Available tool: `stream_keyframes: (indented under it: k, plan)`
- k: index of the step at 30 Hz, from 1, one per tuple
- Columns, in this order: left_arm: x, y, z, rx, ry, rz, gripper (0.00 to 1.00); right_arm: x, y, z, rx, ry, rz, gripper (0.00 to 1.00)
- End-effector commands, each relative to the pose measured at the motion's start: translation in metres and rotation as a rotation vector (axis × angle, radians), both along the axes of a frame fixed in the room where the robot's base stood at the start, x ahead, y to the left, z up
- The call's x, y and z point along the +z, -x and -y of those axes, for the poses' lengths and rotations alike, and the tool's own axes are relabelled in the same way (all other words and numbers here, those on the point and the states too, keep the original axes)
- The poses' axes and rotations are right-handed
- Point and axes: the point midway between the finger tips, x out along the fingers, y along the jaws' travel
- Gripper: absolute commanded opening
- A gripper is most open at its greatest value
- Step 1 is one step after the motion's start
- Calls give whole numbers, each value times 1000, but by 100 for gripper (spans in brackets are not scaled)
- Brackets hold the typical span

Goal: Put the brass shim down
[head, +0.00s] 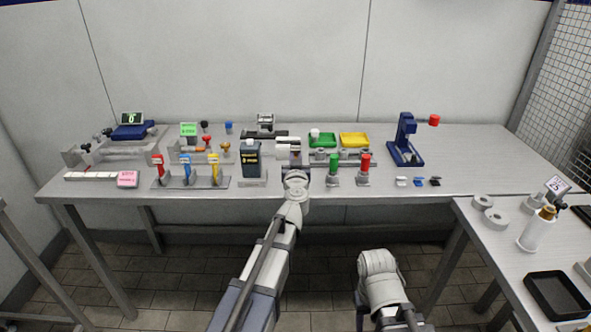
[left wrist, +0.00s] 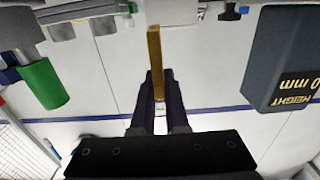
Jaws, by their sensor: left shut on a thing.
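The brass shim (left wrist: 155,62) is a thin, upright golden strip in the left wrist view. My left gripper (left wrist: 157,92) is shut on it, with one dark finger on each side of its end. In the head view my left gripper (head: 295,163) is over the front part of the workbench, between the dark height block and the green-handled tool. The shim is too small there to make out clearly. Whether the shim touches anything beyond its far end I cannot tell. Part of my right arm shows at the lower middle, but its gripper does not show.
The dark height block (head: 250,158) stands left of my gripper. The green-handled tool (head: 334,165) and red-handled tool (head: 364,165) stand to its right. Green (head: 322,139) and yellow (head: 354,140) trays lie behind. The bench (head: 470,160) is clear right of the blue press (head: 405,145).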

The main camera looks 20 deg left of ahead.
Motion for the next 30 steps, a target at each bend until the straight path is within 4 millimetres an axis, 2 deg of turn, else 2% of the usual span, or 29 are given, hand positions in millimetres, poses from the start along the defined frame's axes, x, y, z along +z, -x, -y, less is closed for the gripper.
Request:
stream_keyframes:
  k: [3, 8, 21, 22, 30]
  plan:
    - [-17, 0, 0, 0, 0, 0, 0, -17, 0, 0, 0, 0, 0, 50]
    - [-36, 0, 0, 0, 0, 0, 0, -36, 0, 0, 0, 0, 0, 50]
    - [-39, 0, 0, 0, 0, 0, 0, -39, 0, 0, 0, 0, 0, 50]
    - [-38, 0, 0, 0, 0, 0, 14, -38, 0, 0, 0, 0, 0, 50]
    - [-37, 0, 0, 0, 0, 0, 42, -37, 0, 0, 0, 0, 0, 50]
